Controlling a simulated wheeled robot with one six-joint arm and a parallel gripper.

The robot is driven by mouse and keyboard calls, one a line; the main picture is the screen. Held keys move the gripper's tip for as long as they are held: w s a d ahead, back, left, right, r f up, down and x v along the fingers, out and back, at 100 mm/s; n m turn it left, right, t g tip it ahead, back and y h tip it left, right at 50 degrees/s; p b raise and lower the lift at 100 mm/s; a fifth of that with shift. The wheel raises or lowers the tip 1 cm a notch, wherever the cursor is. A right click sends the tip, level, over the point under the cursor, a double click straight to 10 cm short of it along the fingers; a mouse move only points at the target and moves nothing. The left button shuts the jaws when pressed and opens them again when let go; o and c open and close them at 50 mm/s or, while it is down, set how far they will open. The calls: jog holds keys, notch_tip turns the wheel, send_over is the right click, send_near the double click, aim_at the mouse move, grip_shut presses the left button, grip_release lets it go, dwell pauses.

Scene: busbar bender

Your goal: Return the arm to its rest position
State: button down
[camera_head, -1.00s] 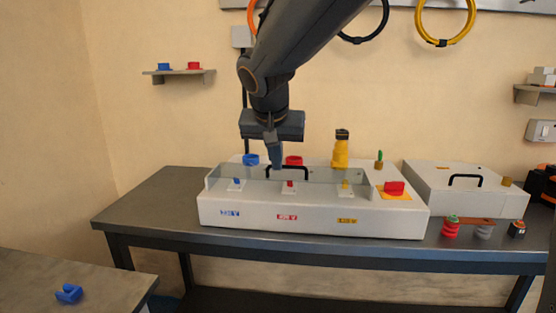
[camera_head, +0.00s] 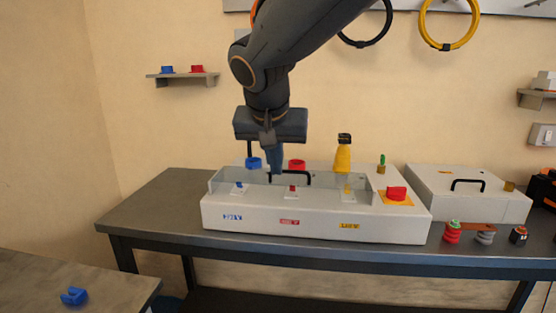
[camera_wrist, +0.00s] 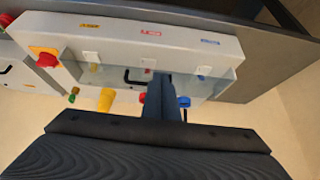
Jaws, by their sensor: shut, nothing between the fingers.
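My gripper (camera_head: 275,162) hangs fingers down over the back of the white bender box (camera_head: 312,226). It is shut and empty. In the wrist view the closed fingers (camera_wrist: 163,88) reach toward the box's clear cover, near its black handle (camera_head: 290,178). I cannot tell whether the fingertips touch anything. The box has blue, red and yellow labels and small switches, and a red button (camera_head: 396,193) on a yellow plate at its right end.
A second white box (camera_head: 470,205) with a black handle stands to the right. Red and grey insulators (camera_head: 452,232) sit near the front edge. A blue part (camera_head: 74,296) lies on the near left table. A small wall shelf (camera_head: 183,80) is at upper left. The dark table's left end is clear.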

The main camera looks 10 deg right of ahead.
jog(key=s+d+f+n+g+y+p, duration=0.1)
jog(key=s+d+f+n+g, duration=0.1)
jog(key=s+f, duration=0.7)
jog(key=s+d+f+n+g+y+p, duration=0.1)
jog(key=s+d+f+g, duration=0.3)
jog(key=s+f, duration=0.5)
notch_tip(320, 180, down, 2)
jog(key=shift+s+d+f+n+p, duration=0.25)
jog(key=shift+d+n+p, duration=0.2)
jog(key=shift+d, duration=0.35)
dwell(0.4)
